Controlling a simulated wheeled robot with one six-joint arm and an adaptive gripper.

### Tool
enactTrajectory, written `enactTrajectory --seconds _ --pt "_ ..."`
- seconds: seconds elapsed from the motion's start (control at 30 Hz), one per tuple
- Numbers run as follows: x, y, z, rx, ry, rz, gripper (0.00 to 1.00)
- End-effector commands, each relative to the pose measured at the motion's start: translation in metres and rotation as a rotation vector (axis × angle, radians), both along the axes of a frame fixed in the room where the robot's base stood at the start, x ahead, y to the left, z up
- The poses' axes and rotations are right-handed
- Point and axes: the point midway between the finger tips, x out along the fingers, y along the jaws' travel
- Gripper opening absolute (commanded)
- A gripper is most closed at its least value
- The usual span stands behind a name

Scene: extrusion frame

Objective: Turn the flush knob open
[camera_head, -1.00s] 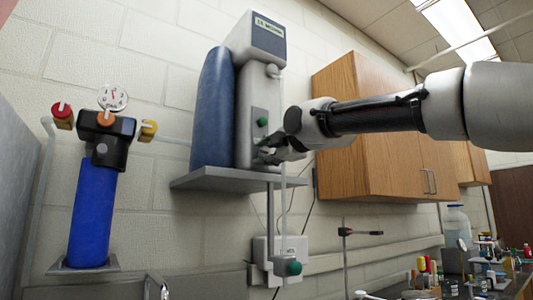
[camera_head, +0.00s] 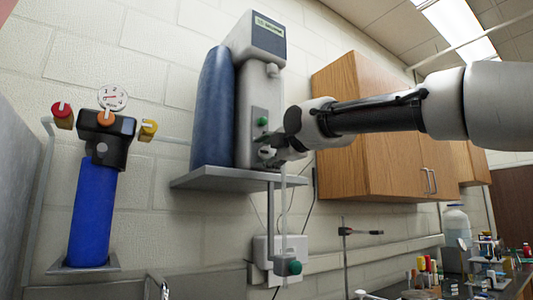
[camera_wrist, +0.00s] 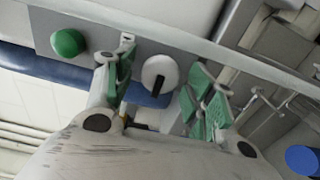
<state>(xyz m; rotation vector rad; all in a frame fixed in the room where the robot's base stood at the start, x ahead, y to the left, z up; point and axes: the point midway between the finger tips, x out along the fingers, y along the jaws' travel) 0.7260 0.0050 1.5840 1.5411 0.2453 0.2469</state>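A round white knob (camera_wrist: 158,72) with a black bar across its face sits on the grey panel of the wall unit; it appears to be the flush knob, though no readable label shows. In the wrist view it lies between the green-padded fingers of my gripper (camera_wrist: 160,82). The fingers are spread, with a gap on each side of the knob. In the head view my gripper (camera_head: 268,154) is at the lower part of the panel and largely hides the knob. A green button (camera_wrist: 68,43) is beside the knob; it also shows in the head view (camera_head: 263,121).
The wall unit (camera_head: 262,90) stands with a blue tank (camera_head: 212,110) on a grey shelf (camera_head: 222,179) just below my gripper. A wooden cabinet (camera_head: 375,165) is behind my arm. A blue filter (camera_head: 92,212) with coloured knobs stands at left.

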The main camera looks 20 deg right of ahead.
Motion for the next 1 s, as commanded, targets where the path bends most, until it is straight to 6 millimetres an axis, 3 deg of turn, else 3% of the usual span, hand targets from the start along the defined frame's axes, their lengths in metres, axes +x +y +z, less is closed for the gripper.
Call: enactTrajectory --seconds 0.27,0.7,1.0 --pt "-0.006 -0.002 0.001 0.001 -0.002 0.0 0.55" --pt "-0.09 -0.029 0.001 0.002 -0.003 0.001 0.55" --pt "-0.114 -0.037 0.0 0.0 0.0 0.0 0.55"
